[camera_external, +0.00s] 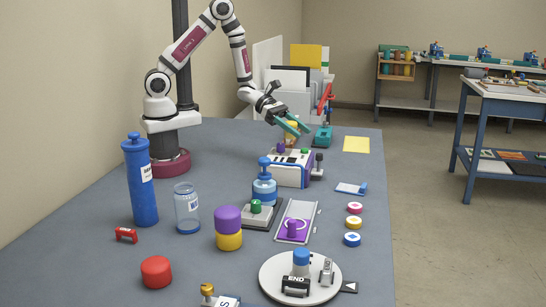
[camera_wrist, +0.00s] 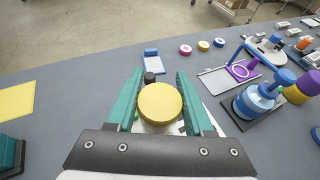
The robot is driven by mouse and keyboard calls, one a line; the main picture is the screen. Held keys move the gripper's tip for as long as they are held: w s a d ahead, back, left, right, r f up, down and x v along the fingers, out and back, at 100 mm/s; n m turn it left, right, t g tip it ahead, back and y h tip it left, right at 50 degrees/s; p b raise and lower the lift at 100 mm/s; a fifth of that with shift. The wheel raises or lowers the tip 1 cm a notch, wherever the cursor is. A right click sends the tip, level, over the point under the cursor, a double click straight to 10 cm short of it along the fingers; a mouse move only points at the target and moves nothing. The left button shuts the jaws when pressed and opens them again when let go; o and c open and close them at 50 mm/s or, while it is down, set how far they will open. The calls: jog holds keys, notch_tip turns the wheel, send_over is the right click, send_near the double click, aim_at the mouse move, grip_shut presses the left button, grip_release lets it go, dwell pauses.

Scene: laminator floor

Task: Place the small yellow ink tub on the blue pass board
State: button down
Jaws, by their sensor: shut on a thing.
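The small yellow ink tub (camera_wrist: 160,103) shows as a round yellow top between my two teal fingers in the wrist view. My gripper (camera_wrist: 160,100) is shut on it. In the external view my gripper (camera_external: 301,127) is above the far part of the table, by the white and blue machine, and the tub (camera_external: 291,136) is partly hidden by the fingers. What looks like the blue pass board (camera_external: 346,188), a small pale board with a blue end, lies flat on the table to the right of the machine. It also shows in the wrist view (camera_wrist: 152,66), beyond the tub.
The white and blue machine (camera_external: 291,172) stands close below my gripper. A blue pump bottle (camera_external: 264,188) and a grey tray (camera_external: 297,222) with a purple item are nearer. Several small discs (camera_external: 354,222) line the right edge. A yellow sheet (camera_external: 356,144) lies at the far right.

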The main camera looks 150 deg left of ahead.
notch_tip(320, 180, up, 4)
jog(key=w+a, duration=0.5)
jog(key=w, duration=0.6)
jog(key=w+a, duration=0.5)
jog(key=w, duration=0.6)
jog(key=shift+n+y, duration=0.4)
jog(key=shift+n, duration=0.1)
jog(key=f, duration=1.2)
jog(key=shift+w+a+f, duration=0.15)
jog(key=shift+a+f, duration=0.1)
jog(key=shift+f, duration=0.3)
jog(key=shift+f, duration=0.1)
jog(key=shift+c, duration=1.4)
grip_release()
